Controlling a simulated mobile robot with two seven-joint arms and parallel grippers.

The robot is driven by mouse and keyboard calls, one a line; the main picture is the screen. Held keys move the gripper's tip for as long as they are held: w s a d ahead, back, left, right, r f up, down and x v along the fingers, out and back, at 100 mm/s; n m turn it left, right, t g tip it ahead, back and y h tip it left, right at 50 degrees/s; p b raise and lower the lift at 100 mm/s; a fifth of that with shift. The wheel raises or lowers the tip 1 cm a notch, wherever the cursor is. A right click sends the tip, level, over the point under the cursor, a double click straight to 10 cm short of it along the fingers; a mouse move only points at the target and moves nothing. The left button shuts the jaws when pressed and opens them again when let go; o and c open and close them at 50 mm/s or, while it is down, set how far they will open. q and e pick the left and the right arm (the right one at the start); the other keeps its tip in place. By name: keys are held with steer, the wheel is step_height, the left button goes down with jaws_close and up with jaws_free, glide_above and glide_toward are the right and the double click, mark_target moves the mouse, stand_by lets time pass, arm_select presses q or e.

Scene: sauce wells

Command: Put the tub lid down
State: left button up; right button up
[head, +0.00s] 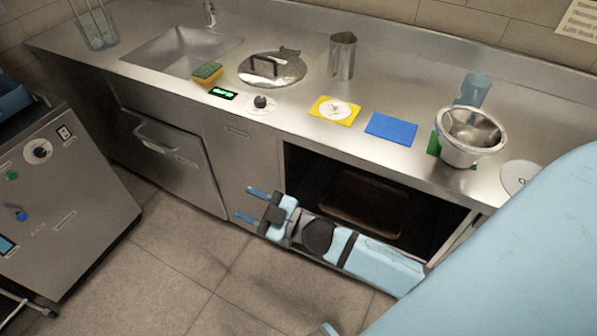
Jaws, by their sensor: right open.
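My right gripper (244,203) is open and empty. It is low in front of the counter, beside the open bay, well below and apart from the lid. My left gripper is not in view.
The steel counter (215,112) holds a sponge (208,72), a metal container (342,56), a yellow card (324,115) with a white disc, a blue card (391,128), a metal bowl (468,151) on green and a bluish cup (474,89). A sink (185,50) is at left.

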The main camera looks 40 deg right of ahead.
steer(key=s+d+f+m+g+h, duration=0.2)
steer(key=s+f+m+g+h, duration=0.4)
steer(key=s+f, duration=0.8)
steer(key=f+m+h, duration=0.1)
steer(key=m, duration=0.1)
steer(key=shift+d+f+m+h, duration=0.25)
steer(key=shift+m+h, duration=0.05)
steer(key=shift+m, duration=0.1)
